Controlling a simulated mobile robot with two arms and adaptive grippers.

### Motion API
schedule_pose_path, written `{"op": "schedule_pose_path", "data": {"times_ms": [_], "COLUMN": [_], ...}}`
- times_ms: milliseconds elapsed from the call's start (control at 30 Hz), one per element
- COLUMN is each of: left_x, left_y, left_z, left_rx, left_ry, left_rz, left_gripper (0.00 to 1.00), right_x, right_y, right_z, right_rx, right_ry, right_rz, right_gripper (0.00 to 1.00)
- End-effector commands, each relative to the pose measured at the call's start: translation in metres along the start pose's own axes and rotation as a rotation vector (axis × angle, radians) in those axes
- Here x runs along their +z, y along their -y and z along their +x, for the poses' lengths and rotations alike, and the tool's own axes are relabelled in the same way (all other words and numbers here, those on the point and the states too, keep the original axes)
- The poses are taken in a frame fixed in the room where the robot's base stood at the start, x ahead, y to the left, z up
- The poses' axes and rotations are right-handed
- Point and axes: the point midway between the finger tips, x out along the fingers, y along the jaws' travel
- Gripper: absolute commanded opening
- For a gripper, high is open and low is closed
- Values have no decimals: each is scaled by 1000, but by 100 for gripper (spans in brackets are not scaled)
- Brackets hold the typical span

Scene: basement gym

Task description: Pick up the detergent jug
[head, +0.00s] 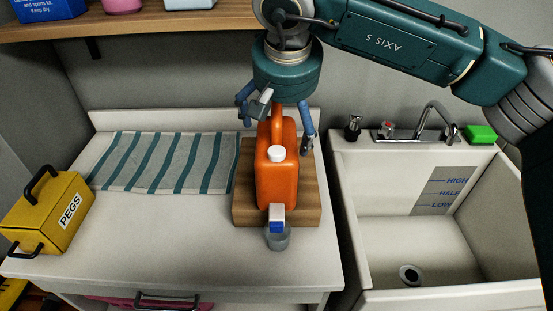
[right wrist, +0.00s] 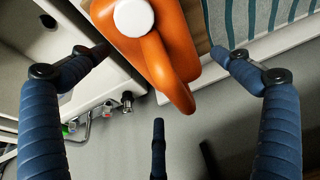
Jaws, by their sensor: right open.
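The orange detergent jug (head: 277,172) with a white cap stands upright on a wooden block on the counter. My right gripper (head: 277,125) is open above and behind the jug, with its blue fingers spread to either side of the jug's handle. In the right wrist view the jug (right wrist: 158,45) and its handle show between the open fingers (right wrist: 160,60), and I see no finger closed on it. The left gripper is in neither view.
The wooden block (head: 308,205) bears the jug, with a small grey cup (head: 278,238) at its front. A striped towel (head: 165,162) and a yellow pegs box (head: 48,215) lie left. A sink (head: 385,235) is at right, and a shelf (head: 150,24) hangs above.

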Motion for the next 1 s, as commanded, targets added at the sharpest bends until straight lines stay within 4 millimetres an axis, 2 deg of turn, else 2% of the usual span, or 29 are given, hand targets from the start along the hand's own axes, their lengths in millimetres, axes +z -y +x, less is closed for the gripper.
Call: {"op": "schedule_pose_path", "data": {"times_ms": [100,233,533,800,867,1000], "left_x": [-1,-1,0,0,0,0], "left_y": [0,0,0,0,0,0], "left_z": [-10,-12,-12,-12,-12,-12], "left_rx": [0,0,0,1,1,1], "left_ry": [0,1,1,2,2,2], "left_rz": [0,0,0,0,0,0], "left_gripper": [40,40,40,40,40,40], "right_x": [6,5,5,5,5,3], "right_y": [-3,-3,-2,-2,-2,-2], "right_z": [18,34,39,39,39,37], "right_rx": [2,2,0,1,1,-1], "right_ry": [5,3,0,1,1,-3], "right_rz": [-2,1,1,1,1,2], "right_gripper": [100,100,98,44,33,33]}}
